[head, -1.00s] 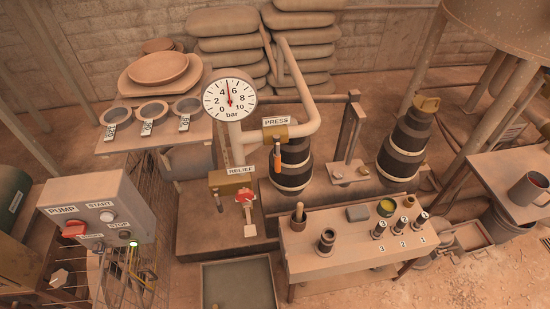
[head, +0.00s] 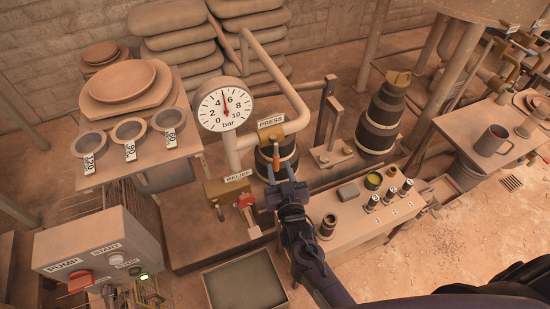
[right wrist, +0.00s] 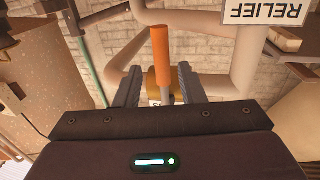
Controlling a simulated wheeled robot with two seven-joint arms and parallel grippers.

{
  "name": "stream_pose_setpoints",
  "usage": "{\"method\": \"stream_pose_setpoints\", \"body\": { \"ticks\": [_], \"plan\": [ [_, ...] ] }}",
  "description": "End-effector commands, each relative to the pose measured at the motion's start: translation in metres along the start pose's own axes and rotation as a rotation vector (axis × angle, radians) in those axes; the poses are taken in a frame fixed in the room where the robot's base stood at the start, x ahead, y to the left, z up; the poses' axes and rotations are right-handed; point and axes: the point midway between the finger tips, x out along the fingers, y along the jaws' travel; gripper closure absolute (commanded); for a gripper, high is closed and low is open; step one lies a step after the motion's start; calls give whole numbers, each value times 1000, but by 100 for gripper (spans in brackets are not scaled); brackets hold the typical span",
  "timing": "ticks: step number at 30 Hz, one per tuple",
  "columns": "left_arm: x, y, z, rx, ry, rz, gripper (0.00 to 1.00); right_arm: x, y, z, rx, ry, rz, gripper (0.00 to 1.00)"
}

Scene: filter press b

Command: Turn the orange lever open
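The orange lever (head: 276,156) hangs down from the brass valve body (head: 292,124) under the PRESS sign (head: 271,121). My right gripper (head: 281,170) is just below and in front of it in the head view, fingers pointing up at it. In the right wrist view, which is upside down, the orange lever (right wrist: 161,48) shows between the two spread fingers of my right gripper (right wrist: 158,82). The gripper is open, with a gap on both sides of the lever; I cannot tell how deep the lever reaches between the fingers. My left gripper is not in view.
The pressure gauge (head: 226,105) and pipe stand just left of the lever. The red-handled RELIEF valve (head: 245,200) is below left. A small bench (head: 345,247) with bottles and cups lies to the right, under my right arm. A tray (head: 245,282) stands at the front.

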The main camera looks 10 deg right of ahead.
Motion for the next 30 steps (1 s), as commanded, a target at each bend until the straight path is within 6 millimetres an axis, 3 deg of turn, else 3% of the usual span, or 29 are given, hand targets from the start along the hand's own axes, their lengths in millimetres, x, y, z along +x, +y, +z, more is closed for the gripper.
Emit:
{"method": "stream_pose_setpoints", "body": {
  "ticks": [6,18,27,30],
  "plan": [
    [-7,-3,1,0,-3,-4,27,31,-1,-1,1,0,-1,64],
    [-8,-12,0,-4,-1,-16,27,40,-1,1,2,-3,-1,64],
    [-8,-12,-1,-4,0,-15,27,40,-1,1,2,-3,-1,100],
    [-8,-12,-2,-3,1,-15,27,40,-1,1,2,-3,-2,100]
  ]
}}
